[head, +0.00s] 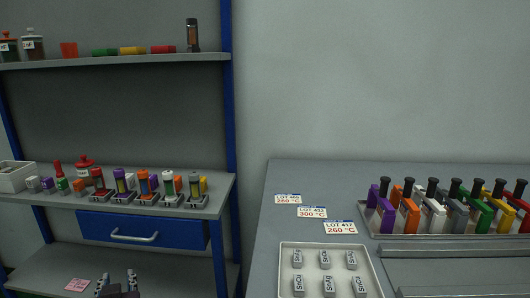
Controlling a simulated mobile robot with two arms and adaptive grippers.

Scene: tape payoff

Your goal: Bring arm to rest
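My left gripper (117,283) shows at the bottom edge, left of centre, in front of the lower shelf. Its two striped fingertips stand apart with nothing visible between them. Only the finger ends and a bit of the dark body show; the rest of the arm is below the picture. My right gripper is not in view.
A grey shelf unit with blue posts (230,120) stands at left. Its middle shelf holds several coloured tape holders (147,187) above a blue drawer (143,229). At right, a grey table (258,262) carries lot cards (312,212), a white tray (284,246) and several coloured dispensers (434,214).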

